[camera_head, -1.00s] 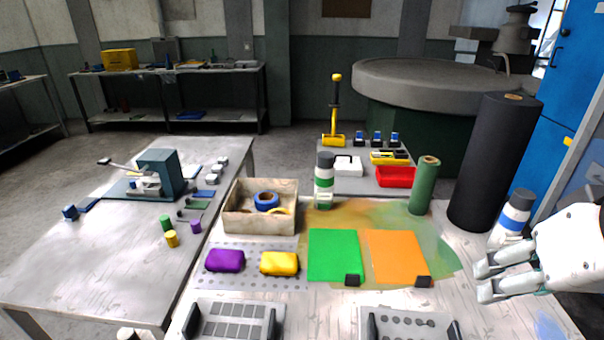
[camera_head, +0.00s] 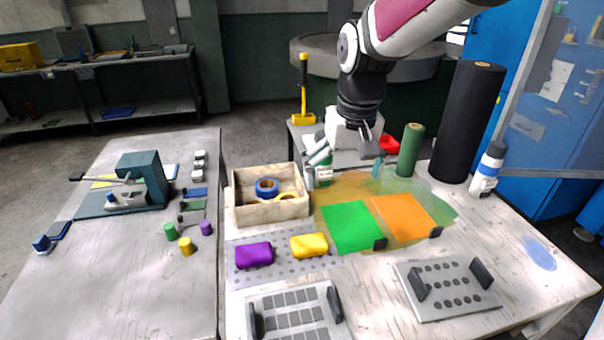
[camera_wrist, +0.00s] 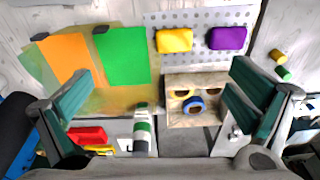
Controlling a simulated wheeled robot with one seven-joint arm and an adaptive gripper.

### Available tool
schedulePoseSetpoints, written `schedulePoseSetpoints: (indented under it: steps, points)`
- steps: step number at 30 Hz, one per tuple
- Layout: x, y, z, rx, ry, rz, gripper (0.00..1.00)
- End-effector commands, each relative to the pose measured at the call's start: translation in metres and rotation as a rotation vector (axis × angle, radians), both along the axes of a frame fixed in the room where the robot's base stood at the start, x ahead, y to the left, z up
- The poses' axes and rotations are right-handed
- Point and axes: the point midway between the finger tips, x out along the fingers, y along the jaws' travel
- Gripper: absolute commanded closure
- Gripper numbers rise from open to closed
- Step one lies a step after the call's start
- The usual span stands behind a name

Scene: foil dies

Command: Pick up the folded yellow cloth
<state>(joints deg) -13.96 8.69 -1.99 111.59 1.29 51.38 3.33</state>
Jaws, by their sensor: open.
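The folded yellow cloth (camera_head: 309,245) lies on a perforated grey mat on the table, just right of a folded purple cloth (camera_head: 254,255). In the wrist view the yellow cloth (camera_wrist: 174,40) is near the top middle, left of the purple cloth (camera_wrist: 229,38). My gripper (camera_head: 318,165) hangs above the back of the table, behind and above the yellow cloth and apart from it. In the wrist view its fingers are spread wide with nothing between them. The arm hides part of the green-banded bottle (camera_head: 325,176).
A wooden box (camera_head: 243,208) with tape rolls stands behind the cloths. Green (camera_head: 352,227) and orange (camera_head: 404,218) sheets lie to the right. A green roll (camera_head: 410,150), a tall black roll (camera_head: 467,122) and a blue-banded bottle (camera_head: 487,170) stand at the right. Two plates lie in front.

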Motion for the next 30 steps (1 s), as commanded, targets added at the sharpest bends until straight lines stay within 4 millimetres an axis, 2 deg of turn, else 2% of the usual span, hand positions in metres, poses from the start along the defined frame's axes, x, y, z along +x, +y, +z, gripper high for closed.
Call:
schedulePoseSetpoints:
  steps: [1, 6, 12, 20, 30]
  points:
    - [0.016, 0.009, -0.022, -0.007, 0.025, 0.01, 0.0]
    - [0.053, 0.036, -0.079, -0.025, 0.084, 0.035, 0.0]
    - [0.076, 0.056, -0.125, -0.042, 0.126, 0.055, 0.0]
    - [0.082, 0.063, -0.154, -0.048, 0.142, 0.061, 0.0]
    - [0.081, 0.062, -0.213, -0.048, 0.142, 0.06, 0.0]
